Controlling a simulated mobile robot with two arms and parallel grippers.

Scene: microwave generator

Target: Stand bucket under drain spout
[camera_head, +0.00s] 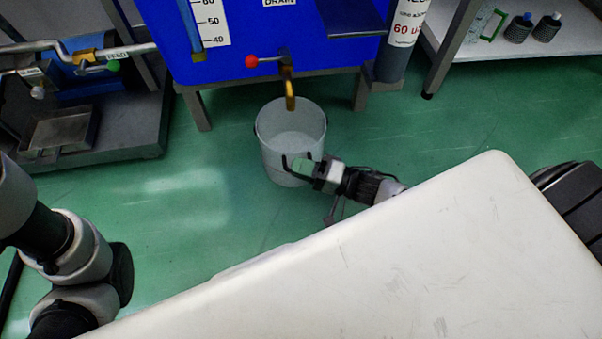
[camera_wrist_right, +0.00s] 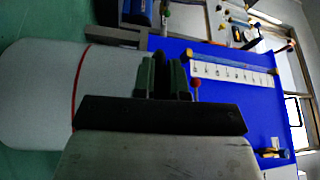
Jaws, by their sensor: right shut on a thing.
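The white bucket (camera_head: 283,128) stands upright on the green floor in front of the blue tank (camera_head: 250,30); its visible inside looks empty. The brass drain spout (camera_head: 290,92) points down from the tank and, in the head view, overlaps the bucket's far rim and opening. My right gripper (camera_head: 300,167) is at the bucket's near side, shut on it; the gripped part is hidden. In the right wrist view the bucket (camera_wrist_right: 38,95), with a red line, lies left of the close-set fingers (camera_wrist_right: 165,77). My left arm shows at lower left, its gripper out of view.
A red-knobbed lever (camera_head: 252,61) sits beside the spout. Tank legs (camera_head: 197,110) stand left and right of the bucket. A metal stand (camera_head: 125,135) is at left, a shelf (camera_head: 490,45) at upper right. Green floor (camera_head: 200,215) is clear around the bucket.

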